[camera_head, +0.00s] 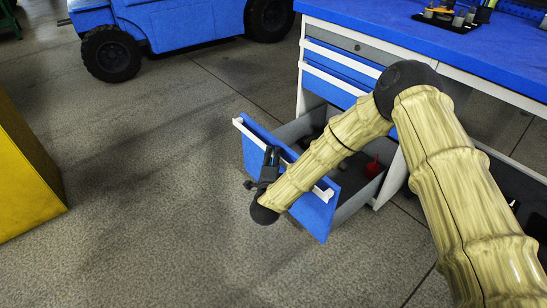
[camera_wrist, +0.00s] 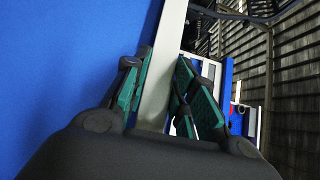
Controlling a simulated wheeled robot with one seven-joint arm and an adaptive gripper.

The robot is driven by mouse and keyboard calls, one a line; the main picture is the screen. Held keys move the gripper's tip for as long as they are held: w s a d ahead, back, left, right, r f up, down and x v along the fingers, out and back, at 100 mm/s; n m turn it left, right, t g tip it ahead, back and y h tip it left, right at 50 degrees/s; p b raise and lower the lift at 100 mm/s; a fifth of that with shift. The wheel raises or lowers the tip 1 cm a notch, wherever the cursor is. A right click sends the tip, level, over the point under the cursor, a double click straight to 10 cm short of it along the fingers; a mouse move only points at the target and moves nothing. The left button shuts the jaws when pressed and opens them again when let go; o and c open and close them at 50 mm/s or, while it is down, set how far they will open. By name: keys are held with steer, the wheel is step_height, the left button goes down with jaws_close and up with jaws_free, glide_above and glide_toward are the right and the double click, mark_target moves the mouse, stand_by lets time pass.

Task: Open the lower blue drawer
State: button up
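The lower blue drawer (camera_head: 318,213) stands pulled well out of the workbench cabinet, and its grey inside shows. A white handle (camera_head: 238,123) runs along the top of its blue front. My gripper (camera_head: 270,158) is at the middle of this handle, and my arm crosses over the drawer and hides part of it. In the wrist view, the teal-padded fingers of my gripper (camera_wrist: 163,85) lie on both sides of the white handle (camera_wrist: 160,80) and appear closed against it. The blue drawer front (camera_wrist: 75,65) fills the left of that view.
Inside the drawer lies a red item (camera_head: 373,168) with dark objects. Shut blue drawers (camera_head: 337,68) sit above, under the blue worktop (camera_head: 460,40). A blue vehicle (camera_head: 180,22) stands at the back left and a yellow block (camera_head: 25,165) at left. The floor between is clear.

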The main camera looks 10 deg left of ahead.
steer(key=o, duration=0.5)
steer(key=shift+c, duration=0.2)
steer(key=s, duration=1.2)
steer(key=shift+d, duration=0.35)
